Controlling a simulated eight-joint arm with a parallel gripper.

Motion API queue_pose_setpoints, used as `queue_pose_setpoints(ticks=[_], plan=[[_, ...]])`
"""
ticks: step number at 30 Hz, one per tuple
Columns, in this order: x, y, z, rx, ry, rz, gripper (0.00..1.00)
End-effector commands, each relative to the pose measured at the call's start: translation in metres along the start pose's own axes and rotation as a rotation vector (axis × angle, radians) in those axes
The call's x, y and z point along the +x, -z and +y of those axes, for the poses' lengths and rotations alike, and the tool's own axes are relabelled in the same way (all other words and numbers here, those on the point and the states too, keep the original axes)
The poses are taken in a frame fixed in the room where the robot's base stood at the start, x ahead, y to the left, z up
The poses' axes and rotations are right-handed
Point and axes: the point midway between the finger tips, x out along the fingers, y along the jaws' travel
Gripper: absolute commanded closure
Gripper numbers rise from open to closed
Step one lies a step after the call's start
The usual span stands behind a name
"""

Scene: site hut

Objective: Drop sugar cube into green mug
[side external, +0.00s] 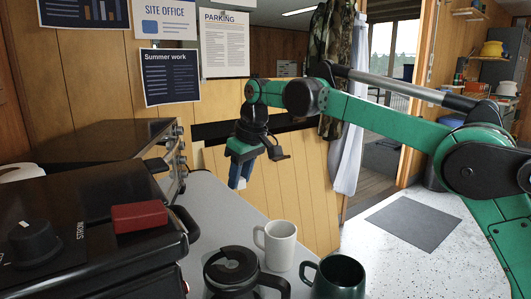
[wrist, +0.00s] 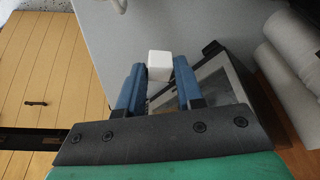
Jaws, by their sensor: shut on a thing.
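A white sugar cube (wrist: 160,66) sits between the blue fingertips of my gripper (side external: 239,184) in the wrist view. The fingers are shut on it, above the grey counter. The fingers point down there, behind and to the left of the mugs. The dark green mug (side external: 339,280) stands upright at the bottom of the side view, its handle to the left and its lower part cut off by the frame. My gripper is well apart from it.
A white mug (side external: 279,246) stands behind and left of the green mug. A black lidded jug (side external: 233,271) stands beside them. A black appliance (side external: 80,235) with a red block (side external: 140,217) is at left. White rolls (wrist: 292,48) show in the wrist view.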

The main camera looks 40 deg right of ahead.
Motion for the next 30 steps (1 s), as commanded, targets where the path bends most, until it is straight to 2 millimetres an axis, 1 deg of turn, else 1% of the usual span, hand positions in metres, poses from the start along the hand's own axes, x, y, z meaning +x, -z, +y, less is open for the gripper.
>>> queue_pose_setpoints(ticks=[1, 3, 5, 8, 9, 11, 12, 15, 18, 21, 24, 26, 30], plan=[[-0.005, -0.011, 0.01, 0.007, -0.002, -0.001, 0.85], [-0.011, -0.029, 0.023, 0.007, -0.001, -0.003, 0.85], [-0.015, -0.048, 0.033, 0.008, -0.001, -0.004, 0.86], [-0.019, -0.082, 0.046, 0.009, -0.001, -0.005, 0.86], [-0.02, -0.096, 0.049, 0.008, 0.0, -0.005, 0.86], [-0.021, -0.118, 0.053, 0.008, -0.001, -0.005, 0.86], [-0.021, -0.133, 0.055, 0.007, -0.001, -0.004, 0.86], [-0.018, -0.166, 0.057, 0.007, 0.0, -0.002, 0.86], [-0.014, -0.193, 0.055, 0.005, 0.0, 0.0, 0.86], [-0.01, -0.211, 0.053, 0.003, 0.001, 0.002, 0.86], [-0.007, -0.221, 0.052, 0.001, 0.001, 0.003, 0.86], [-0.004, -0.224, 0.051, 0.001, 0.001, 0.003, 0.86], [0.007, -0.229, 0.051, 0.0, 0.002, 0.003, 0.86]])
